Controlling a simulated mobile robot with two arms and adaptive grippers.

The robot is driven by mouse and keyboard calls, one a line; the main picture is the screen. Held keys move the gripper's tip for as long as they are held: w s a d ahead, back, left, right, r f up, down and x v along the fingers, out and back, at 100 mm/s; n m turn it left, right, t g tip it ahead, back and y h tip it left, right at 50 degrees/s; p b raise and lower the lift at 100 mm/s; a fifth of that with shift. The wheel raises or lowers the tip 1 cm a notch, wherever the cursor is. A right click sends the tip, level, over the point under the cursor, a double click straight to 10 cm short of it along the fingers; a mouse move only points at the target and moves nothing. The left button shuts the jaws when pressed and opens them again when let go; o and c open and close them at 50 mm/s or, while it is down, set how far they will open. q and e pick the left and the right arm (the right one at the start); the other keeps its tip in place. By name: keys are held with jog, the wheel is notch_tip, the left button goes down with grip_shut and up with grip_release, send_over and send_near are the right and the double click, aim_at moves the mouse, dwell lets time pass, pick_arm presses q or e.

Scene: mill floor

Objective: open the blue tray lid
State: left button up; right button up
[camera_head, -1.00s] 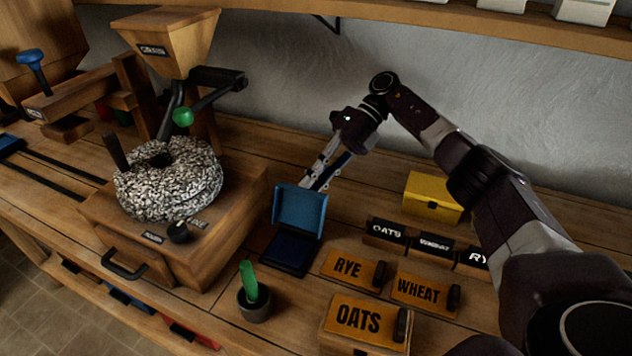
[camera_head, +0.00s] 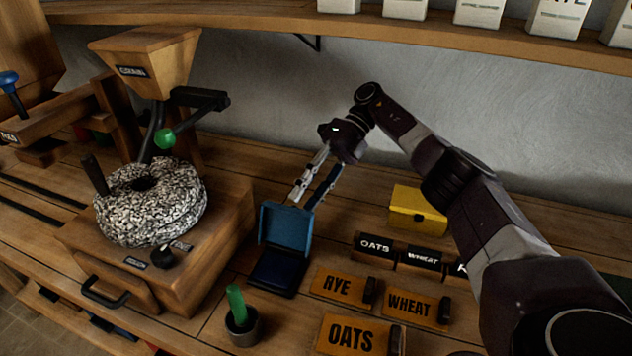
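The blue tray (camera_head: 272,272) stands on the workbench to the right of the mill. Its blue lid (camera_head: 286,228) is raised at the back edge, standing close to upright, so the dark inside of the tray shows. My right gripper (camera_head: 302,205) is just behind the lid's top edge, pointing down. Its two fingers are apart with a visible gap, and I see nothing held between them. The fingertips are partly hidden by the lid, so I cannot tell whether they touch it. My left gripper is not in view.
The mill with its round stone (camera_head: 150,215) stands at left. A dark cup (camera_head: 243,330) with a green handle is in front of the tray. Labelled wooden blocks, such as RYE (camera_head: 340,287), and a yellow box (camera_head: 418,212) are to the right.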

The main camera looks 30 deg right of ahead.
jog(key=shift+s+r+v, duration=0.1)
jog(key=shift+s+v, duration=0.1)
jog(key=shift+v, duration=1)
jog(key=shift+s+r+v, duration=0.1)
jog(key=shift+s+v, duration=0.1)
jog(key=shift+v, duration=0.95)
